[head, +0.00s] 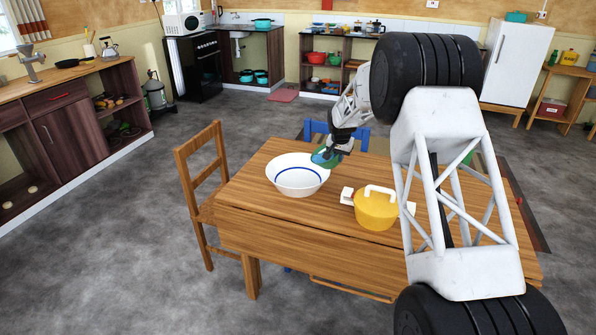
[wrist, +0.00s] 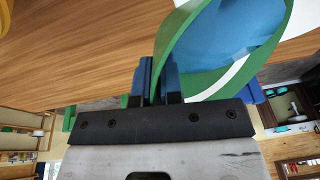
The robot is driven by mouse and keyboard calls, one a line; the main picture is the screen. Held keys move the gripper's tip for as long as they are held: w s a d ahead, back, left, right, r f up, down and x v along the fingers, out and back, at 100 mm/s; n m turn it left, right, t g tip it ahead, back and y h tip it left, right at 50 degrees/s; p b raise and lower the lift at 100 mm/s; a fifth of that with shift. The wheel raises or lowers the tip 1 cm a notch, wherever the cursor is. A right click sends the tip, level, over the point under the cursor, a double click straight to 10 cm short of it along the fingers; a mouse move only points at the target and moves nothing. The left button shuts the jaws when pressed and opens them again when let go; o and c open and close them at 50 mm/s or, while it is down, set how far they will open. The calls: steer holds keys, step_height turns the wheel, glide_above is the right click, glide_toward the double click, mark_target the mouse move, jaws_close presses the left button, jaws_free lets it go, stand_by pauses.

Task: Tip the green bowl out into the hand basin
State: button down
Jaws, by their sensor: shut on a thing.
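The green bowl (head: 322,160) is in my gripper (head: 337,148), held at the upper right rim of the white hand basin (head: 297,183) in the head view. The bowl looks tilted; I cannot tell whether it touches the basin. In the wrist view my gripper (wrist: 162,80) is shut on the rim of the green bowl (wrist: 275,55). Its inside looks blue; I cannot tell whether that is its lining or contents. The basin stands upright on the table, white with a blue ring inside. Its visible inside looks empty.
A yellow pot (head: 376,210) with a white handle stands on the wooden table (head: 270,222), right of the basin. A wooden chair (head: 203,185) is at the table's left, and a blue chair (head: 362,136) is behind. The table front is bare.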

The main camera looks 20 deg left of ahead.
steer(key=shift+s+a+r+t+h+p, duration=0.15)
steer(key=shift+s+a+h+p, duration=0.1)
steer(key=shift+a+h, duration=0.25)
steer(key=shift+s+a+f+t+h+p, duration=0.1)
steer(key=shift+s+a+t+h, duration=0.15)
steer(key=shift+a, duration=0.35)
stand_by(0.4)
steer(key=shift+s+a+r+n+t+h+p, duration=0.25)
steer(key=shift+a+r+t+h+p, duration=0.1)
steer(key=shift+a+r+h+p, duration=0.45)
steer(key=shift+s+a+r+n+t+h+p, duration=0.2)
steer(key=shift+a+r+t+h+p, duration=0.2)
steer(key=shift+r+h+p, duration=0.6)
stand_by(1.4)
steer(key=shift+f, duration=0.2)
steer(key=shift+w+d, duration=0.1)
steer(key=shift+d, duration=0.1)
steer(key=shift+w+d+f+m+g+y, duration=0.15)
steer(key=shift+d+f+g+y, duration=0.25)
steer(key=shift+f+y, duration=0.25)
steer(key=shift+w+d+f+m+g+y, duration=0.15)
steer(key=shift+d+f+g+y, duration=0.15)
steer(key=shift+f+y, duration=0.3)
steer(key=shift+w+d, duration=0.1)
steer(key=shift+d, duration=0.1)
